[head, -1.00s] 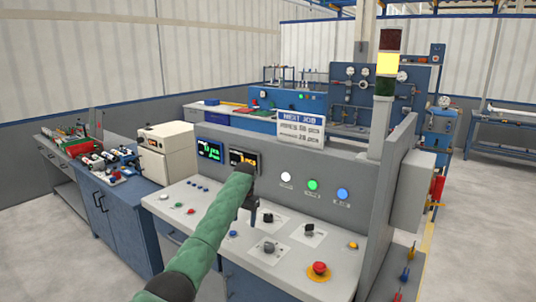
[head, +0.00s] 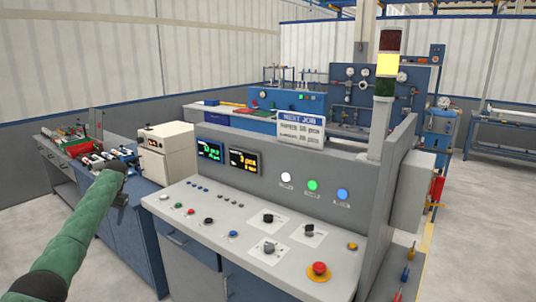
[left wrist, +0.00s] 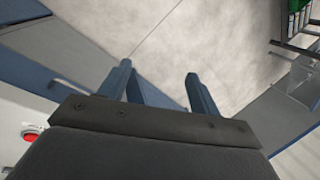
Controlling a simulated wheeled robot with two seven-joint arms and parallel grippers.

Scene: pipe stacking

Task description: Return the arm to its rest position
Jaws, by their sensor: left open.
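My left arm comes in from the lower left of the head view in a green sleeve. Its dark left gripper (head: 121,205) hangs down in front of the blue cabinet, left of the control console (head: 215,205). In the left wrist view the two fingers of this gripper (left wrist: 158,78) stand well apart, with nothing between them. Grey floor and blue furniture show beyond them. My right arm and gripper are not in view.
The console carries knobs, a red stop button (head: 318,269), two screens (head: 243,161) and a signal tower (head: 388,65). A white box (head: 167,151) and a bench with several tools (head: 85,147) stand behind my arm. Open floor (head: 484,230) lies at right.

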